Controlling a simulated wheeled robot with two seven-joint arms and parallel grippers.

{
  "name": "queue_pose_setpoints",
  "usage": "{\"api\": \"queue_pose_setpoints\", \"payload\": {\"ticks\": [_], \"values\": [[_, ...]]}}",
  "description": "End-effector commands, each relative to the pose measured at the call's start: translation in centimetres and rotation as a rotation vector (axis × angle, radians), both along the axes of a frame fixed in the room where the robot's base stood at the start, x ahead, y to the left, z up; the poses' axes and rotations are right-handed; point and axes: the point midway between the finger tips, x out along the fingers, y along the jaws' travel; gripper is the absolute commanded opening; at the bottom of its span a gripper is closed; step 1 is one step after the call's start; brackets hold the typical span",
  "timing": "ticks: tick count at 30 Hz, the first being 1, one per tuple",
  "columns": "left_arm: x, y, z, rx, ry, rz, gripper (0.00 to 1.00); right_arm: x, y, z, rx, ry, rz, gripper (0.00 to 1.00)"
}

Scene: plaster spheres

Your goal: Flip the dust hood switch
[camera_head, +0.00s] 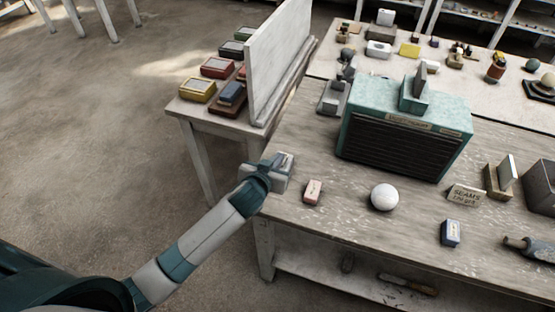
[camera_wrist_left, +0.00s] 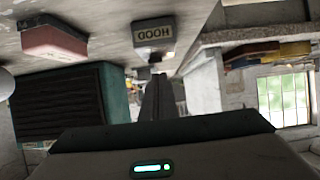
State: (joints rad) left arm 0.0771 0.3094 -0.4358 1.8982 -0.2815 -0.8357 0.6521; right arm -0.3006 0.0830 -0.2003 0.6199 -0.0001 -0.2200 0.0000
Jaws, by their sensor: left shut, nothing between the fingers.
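The teal dust hood (camera_head: 450,118) with a dark slatted front stands on the workbench; part of it also shows in the left wrist view (camera_wrist_left: 118,95). A small grey box labelled HOOD (camera_wrist_left: 153,33) is ahead of my left gripper in the left wrist view, which shows the scene upside down. In the head view this switch box (camera_head: 285,160) sits at the bench's left edge, partly hidden by my left gripper (camera_head: 268,172). The gripper is shut and empty, its fingers (camera_wrist_left: 156,98) pointing toward the box. I cannot tell whether they touch it. The switch lever is not clear.
A pink-and-dark block (camera_head: 312,192), a white sphere (camera_head: 384,197), a SEAMS sign block (camera_head: 466,194) and a blue block (camera_head: 451,233) lie on the bench (camera_head: 350,228). A side table with coloured boxes (camera_head: 198,90) and an upright white board (camera_head: 280,55) stands behind left.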

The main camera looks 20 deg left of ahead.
Motion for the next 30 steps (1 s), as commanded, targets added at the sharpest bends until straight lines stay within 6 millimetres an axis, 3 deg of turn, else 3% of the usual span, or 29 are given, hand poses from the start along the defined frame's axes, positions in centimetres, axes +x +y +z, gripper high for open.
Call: {"api": "queue_pose_setpoints", "payload": {"ticks": [6,17,27,30], "values": [[-0.2,0.0,-1.0,0.0,0.0,-0.001,0.0,0.0,0.0,0.4,0.0,0.0,0.0,0.31],[-0.3,0.0,-1.2,-0.001,-0.001,0.0,0.0,0.0,0.5,0.3,0.005,0.0,-0.002,0.31],[-0.6,-0.2,-2.8,-0.008,-0.078,-0.001,0.0,0.0,0.6,-3.1,0.006,-0.001,-0.003,0.31],[-0.5,-0.1,-2.0,-0.006,-0.074,-0.002,0.0,0.1,0.5,-2.1,0.006,-0.001,-0.003,0.31]]}}
